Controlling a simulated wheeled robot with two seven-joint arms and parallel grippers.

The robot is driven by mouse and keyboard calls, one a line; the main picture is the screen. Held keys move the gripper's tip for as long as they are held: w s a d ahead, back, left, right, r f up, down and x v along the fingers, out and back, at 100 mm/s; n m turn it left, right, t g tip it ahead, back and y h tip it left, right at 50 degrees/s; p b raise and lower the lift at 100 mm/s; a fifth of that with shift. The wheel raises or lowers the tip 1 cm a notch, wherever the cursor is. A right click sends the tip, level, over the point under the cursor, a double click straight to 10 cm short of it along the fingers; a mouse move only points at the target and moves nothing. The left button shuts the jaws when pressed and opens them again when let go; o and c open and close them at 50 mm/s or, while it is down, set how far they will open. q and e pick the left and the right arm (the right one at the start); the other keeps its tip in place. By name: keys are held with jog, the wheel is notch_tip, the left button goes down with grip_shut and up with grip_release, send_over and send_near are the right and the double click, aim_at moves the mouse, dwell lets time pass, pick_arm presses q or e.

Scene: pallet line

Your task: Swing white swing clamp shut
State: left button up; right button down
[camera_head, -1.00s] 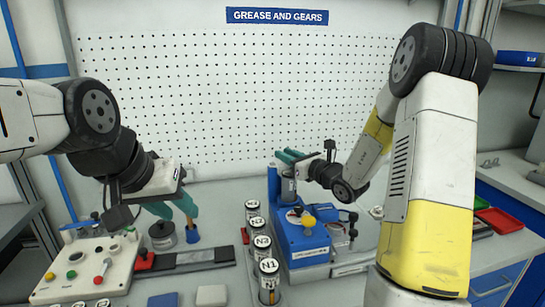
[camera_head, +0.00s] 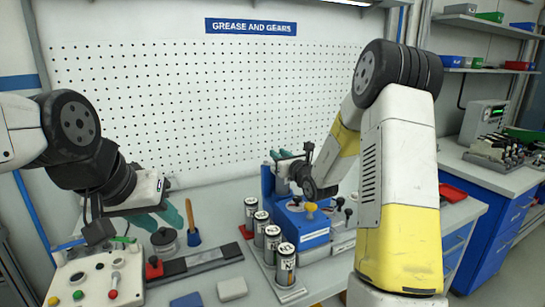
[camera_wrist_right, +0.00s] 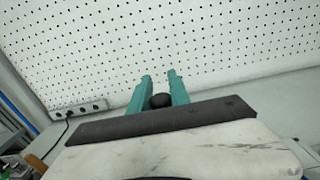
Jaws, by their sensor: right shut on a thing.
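The blue machine (camera_head: 302,222) stands on the table. I cannot clearly make out a white swing clamp on it; my right wrist and gripper cover its top. My right gripper (camera_head: 277,155) is above the back of this machine, with teal fingers pointing away. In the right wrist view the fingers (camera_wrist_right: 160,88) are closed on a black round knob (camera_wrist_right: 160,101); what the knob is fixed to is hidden. My left gripper (camera_head: 159,219) hangs at the left, above the table near a grey round pot, with its teal fingers apart and nothing seen between them.
Several labelled canisters (camera_head: 286,262) stand in a row left of the machine. A control box (camera_head: 98,275) with buttons is at the front left. A grey pot (camera_head: 164,241) and a blue-based tool (camera_head: 193,238) stand behind a dark rail (camera_head: 200,262). A pegboard wall closes the back.

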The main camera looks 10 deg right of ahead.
jog(key=c, duration=1.3)
grip_release()
jog(key=v, duration=0.8)
jog(key=shift+w, duration=0.1)
